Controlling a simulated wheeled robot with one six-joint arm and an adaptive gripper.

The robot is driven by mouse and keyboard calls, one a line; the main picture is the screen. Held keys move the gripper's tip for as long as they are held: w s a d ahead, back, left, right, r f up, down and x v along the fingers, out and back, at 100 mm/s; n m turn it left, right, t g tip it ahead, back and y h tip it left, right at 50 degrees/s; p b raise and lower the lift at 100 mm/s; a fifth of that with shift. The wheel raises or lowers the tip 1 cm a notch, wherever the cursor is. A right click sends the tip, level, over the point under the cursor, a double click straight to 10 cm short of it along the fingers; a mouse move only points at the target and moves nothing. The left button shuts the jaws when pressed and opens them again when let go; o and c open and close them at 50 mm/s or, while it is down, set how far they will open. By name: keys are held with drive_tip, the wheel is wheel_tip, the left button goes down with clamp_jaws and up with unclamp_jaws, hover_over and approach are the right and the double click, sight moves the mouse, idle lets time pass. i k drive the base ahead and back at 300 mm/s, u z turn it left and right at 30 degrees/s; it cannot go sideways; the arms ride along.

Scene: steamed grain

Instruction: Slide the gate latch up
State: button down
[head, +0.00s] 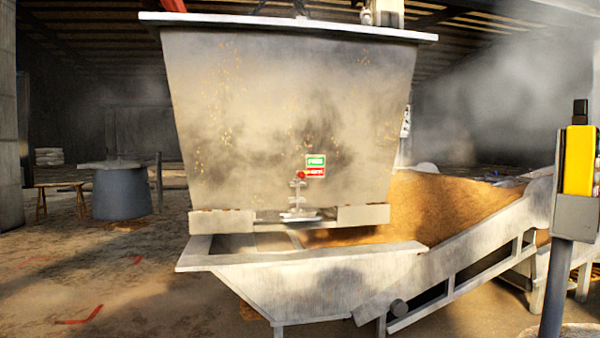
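The gate latch (297,198) is a small metal fitting with a red knob (300,174) at its top. It sits low on the front face of the large metal hopper (290,100), just above the hopper's bottom edge. A green and red label (316,166) is fixed just right of the knob; its writing is too small to read. The latch's exact position on its track cannot be told at this size. My gripper is not in view.
A metal trough with a sloping conveyor (330,280) stands below the hopper and runs up to the right. Brown grain (450,205) lies behind it. A post with a yellow box (579,160) stands at right.

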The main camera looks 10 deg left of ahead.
sight(301, 174)
drive_tip(key=u, duration=0.75)
drive_tip(key=i, duration=0.7)
drive_tip(key=u, duration=0.8)
drive_tip(key=i, duration=0.7)
drive_tip(key=z, duration=0.75)
drive_tip(key=i, duration=0.85)
drive_tip(key=z, duration=0.9)
drive_tip(key=k, duration=0.45)
drive_tip(key=z, duration=0.25)
drive_tip(key=i, duration=0.3)
drive_tip(key=u, duration=0.25)
